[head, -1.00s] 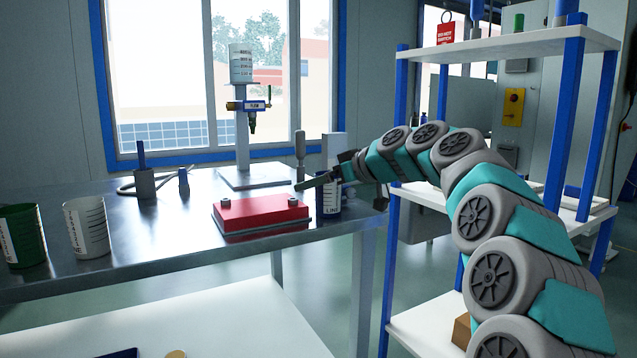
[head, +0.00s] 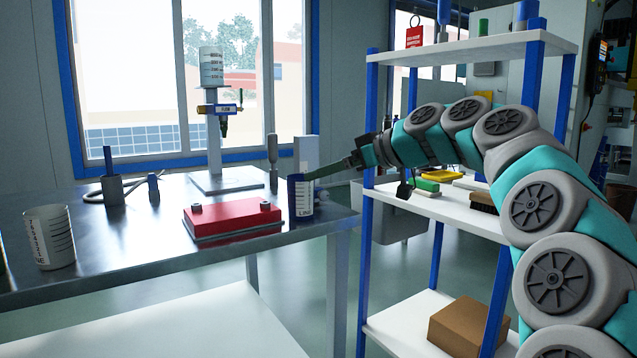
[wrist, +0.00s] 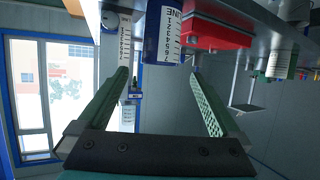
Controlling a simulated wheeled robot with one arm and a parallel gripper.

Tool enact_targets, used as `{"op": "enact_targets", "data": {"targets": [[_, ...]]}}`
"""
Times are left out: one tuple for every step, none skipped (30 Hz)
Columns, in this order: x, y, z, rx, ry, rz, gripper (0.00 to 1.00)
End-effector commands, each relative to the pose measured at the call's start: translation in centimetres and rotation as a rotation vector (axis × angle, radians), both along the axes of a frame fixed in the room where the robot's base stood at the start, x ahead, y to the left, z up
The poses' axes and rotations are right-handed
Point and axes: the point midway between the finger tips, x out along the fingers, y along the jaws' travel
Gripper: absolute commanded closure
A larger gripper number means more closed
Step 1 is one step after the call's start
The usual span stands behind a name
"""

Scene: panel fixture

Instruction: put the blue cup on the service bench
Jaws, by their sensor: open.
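The blue cup (head: 300,197), with a white scale label, stands upright on the steel bench (head: 110,250) near its right end. It is just right of a red block. My gripper (head: 314,174) is open beside the cup's upper right side. In the wrist view the fingertips of my gripper (wrist: 161,75) are spread wide with nothing between them. There the blue cup (wrist: 165,35) shows past the fingertips, apart from them as far as I can tell. Part of its far side is hidden.
The red block (head: 232,218) lies left of the cup. A white cup (head: 49,237) stands at the bench's left. A valve stand (head: 213,130) is at the back. A shelf unit (head: 440,206) with a brown box (head: 465,325) is on the right.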

Motion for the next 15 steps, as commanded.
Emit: {"op": "enact_targets", "data": {"targets": [[-0.2, -0.4, 0.2, 0.001, -0.001, 0.000, 0.00], [-0.3, -0.5, 0.2, 0.000, 0.000, 0.000, 0.00], [-0.4, -0.6, 0.3, 0.001, 0.001, 0.001, 0.00], [-0.4, -0.6, 0.3, 0.000, 0.002, 0.001, 0.00], [-0.4, -0.7, 0.3, 0.000, 0.002, 0.001, 0.00], [-0.4, -0.7, 0.2, 0.000, 0.002, 0.001, 0.00], [-0.4, -0.6, 0.2, 0.000, 0.002, 0.001, 0.00], [-0.4, -0.6, 0.2, 0.000, 0.002, 0.001, 0.00], [-0.4, -0.6, 0.2, 0.000, 0.003, 0.001, 0.00], [-0.5, -0.6, 0.1, -0.002, 0.007, 0.001, 0.00], [-0.7, -0.5, 0.0, -0.004, 0.013, 0.002, 0.00], [-1.1, -0.3, -0.3, -0.007, 0.025, 0.004, 0.00], [-1.5, -0.1, -0.6, -0.012, 0.040, 0.004, 0.00], [-2.0, 0.1, -1.0, -0.017, 0.058, 0.004, 0.00], [-2.8, 0.5, -1.6, -0.027, 0.086, 0.006, 0.00]]}}
